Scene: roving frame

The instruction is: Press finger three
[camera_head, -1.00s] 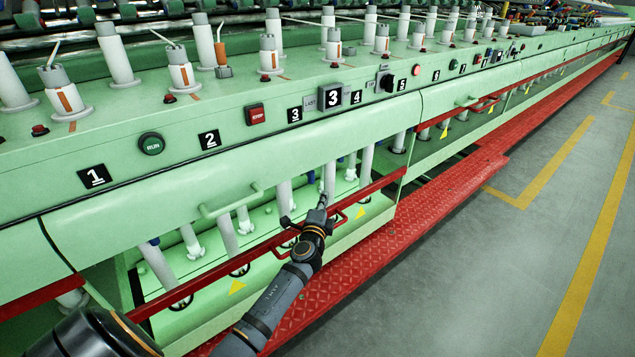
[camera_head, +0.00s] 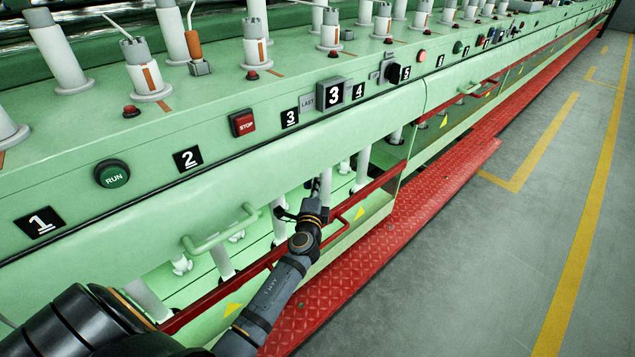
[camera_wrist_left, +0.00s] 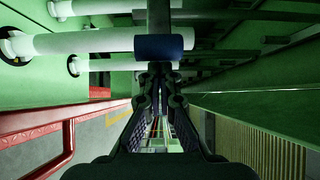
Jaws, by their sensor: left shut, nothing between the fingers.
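A raised grey block with a black face marked 3 (camera_head: 333,93) sits on the front panel of the green machine, next to a small plate reading LAST (camera_head: 307,102). A flat black label, also marked 3 (camera_head: 289,117), is to its left, and label 4 (camera_head: 359,90) is to its right. My left gripper (camera_head: 317,187) is shut and empty, below the panel's lower edge, in front of white tubes and apart from the raised block. In the left wrist view its fingers (camera_wrist_left: 158,78) point towards white tubes and a dark blue cylinder (camera_wrist_left: 158,46). My right gripper is out of view.
Red STOP (camera_head: 243,123) and green RUN (camera_head: 112,174) buttons, and a black knob (camera_head: 393,73), share the panel. A green handle (camera_head: 222,228) and red rail (camera_head: 365,195) stick out near my arm. A red step (camera_head: 400,235) borders the open grey floor (camera_head: 530,230).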

